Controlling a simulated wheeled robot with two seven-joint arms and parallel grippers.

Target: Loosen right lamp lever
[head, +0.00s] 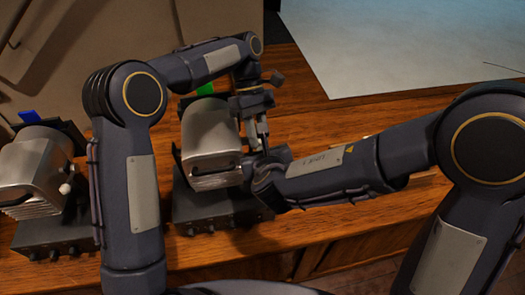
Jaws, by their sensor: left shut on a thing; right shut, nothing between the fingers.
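The right lamp (210,135) is a silver housing with a dark rear part, standing on a dark control box (215,207). My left gripper (262,143) points down along the lamp's right side and is shut where the right lamp's lever sits. The lever and the exact contact are hidden behind the fingers and my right arm. My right arm reaches in from the right, and its end (267,178) is close to the lamp's lower right side, just below my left fingertips. My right gripper's fingers cannot be made out clearly.
A second silver lamp (32,172) with a white knob (65,188) on its right side stands at the left on its own box. Both stand on a wooden desk (330,225). A large pale sheet (400,45) lies at the back right.

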